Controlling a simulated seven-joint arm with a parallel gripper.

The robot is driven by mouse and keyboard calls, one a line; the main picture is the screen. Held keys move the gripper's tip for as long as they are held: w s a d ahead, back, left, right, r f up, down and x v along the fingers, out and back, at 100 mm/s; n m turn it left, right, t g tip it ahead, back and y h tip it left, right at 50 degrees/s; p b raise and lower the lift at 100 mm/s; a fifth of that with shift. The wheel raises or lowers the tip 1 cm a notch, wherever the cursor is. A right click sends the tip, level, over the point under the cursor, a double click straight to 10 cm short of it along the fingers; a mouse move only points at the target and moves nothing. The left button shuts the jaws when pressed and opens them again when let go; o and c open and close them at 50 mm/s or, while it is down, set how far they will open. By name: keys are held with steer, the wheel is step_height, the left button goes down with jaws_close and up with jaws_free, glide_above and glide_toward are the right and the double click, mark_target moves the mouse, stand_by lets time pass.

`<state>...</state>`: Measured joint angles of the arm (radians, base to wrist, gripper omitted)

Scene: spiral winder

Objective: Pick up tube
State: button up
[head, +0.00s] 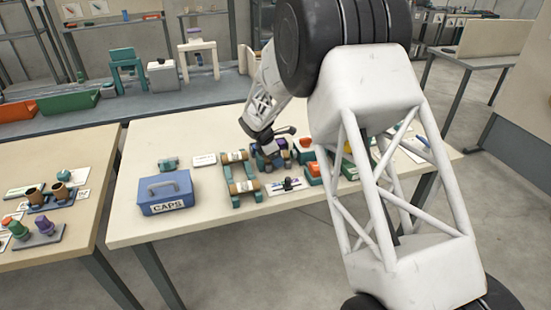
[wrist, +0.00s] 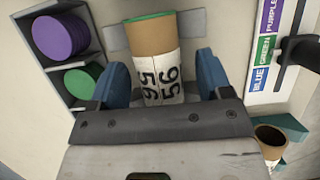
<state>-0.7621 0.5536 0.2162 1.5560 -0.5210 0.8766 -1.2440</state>
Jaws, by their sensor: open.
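A brown cardboard tube (wrist: 152,42) with a white label reading 56 and a green end shows in the wrist view. My gripper (wrist: 162,80) is open. Its two blue fingers are on either side of the tube, with a small gap visible on each side. I cannot tell how far the tube lies below the fingers. In the head view my gripper (head: 268,143) hangs over the middle of the table, above dark holders with coloured caps. The tube there is hidden or too small to make out.
In the wrist view, a grey tray (wrist: 62,62) with purple and green discs is left. A colour-name card (wrist: 264,48) and another tube (wrist: 270,136) are right. In the head view, a blue CAPS box (head: 166,192) and a teal rack (head: 236,172) stand nearby.

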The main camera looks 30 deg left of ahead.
steer(key=shift+f, duration=0.25)
stand_by(0.7)
steer(key=c, duration=1)
steer(key=shift+r, duration=0.1)
steer(key=shift+r, duration=5.15)
